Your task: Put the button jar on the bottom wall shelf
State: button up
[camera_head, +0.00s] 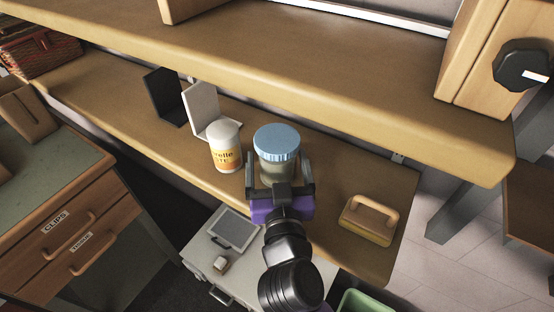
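The button jar (277,141), a clear jar with a light blue lid, is on or just above the lower wooden wall shelf (134,124), right of the middle of the view. My gripper (280,180) reaches up from below with one finger on each side of the jar's body. The fingers are very close to the glass. I cannot tell whether they press on it, or whether the jar's base touches the shelf. The palm hides the jar's lower part.
A white-capped jar with an orange label (226,148) stands close left of the button jar. A black bookend (165,97) and a white bookend (203,109) stand further left. A wooden-handled block (369,219) lies to the right. An upper shelf (300,75) overhangs behind.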

jog(key=s+b, duration=0.1)
jog(key=s, duration=0.2)
jog(key=s+b, duration=0.1)
jog(key=s, duration=0.3)
jog(key=s+b, duration=0.1)
jog(key=s, duration=0.2)
jog(key=shift+s+d+f, duration=0.25)
jog(key=shift+s, duration=0.15)
jog(key=shift+s+r, duration=0.1)
jog(key=shift+s, duration=0.4)
